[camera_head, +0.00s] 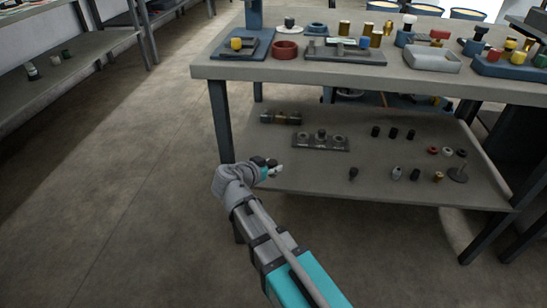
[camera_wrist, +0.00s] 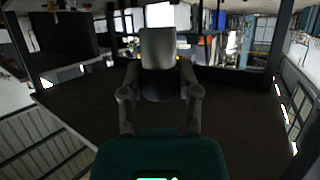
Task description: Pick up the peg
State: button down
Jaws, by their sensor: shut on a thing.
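A grey cylindrical peg (camera_wrist: 158,48) stands up from between the fingers of my gripper (camera_wrist: 160,78) in the wrist view. The fingers are shut on its lower part, which looks darker and is partly hidden by them. In the head view my gripper (camera_head: 267,166) is at the left front edge of the lower shelf (camera_head: 310,178). The held peg is too small there to make out clearly from the fingers.
Several small pegs, among them a grey one (camera_head: 396,173) and a brass one (camera_head: 438,177), stand on the lower shelf. A dark fixture block (camera_head: 320,142) lies behind my gripper. The tabletop (camera_head: 225,70) above carries trays and parts. Open floor (camera_head: 120,200) lies left.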

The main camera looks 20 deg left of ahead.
aim_at(271, 164)
jog(key=shift+s+r, duration=0.2)
jog(key=shift+s, duration=0.3)
dwell(0.3)
notch_tip(271, 164, up, 6)
jog(key=p, duration=0.6)
jog(key=shift+w+f, duration=0.1)
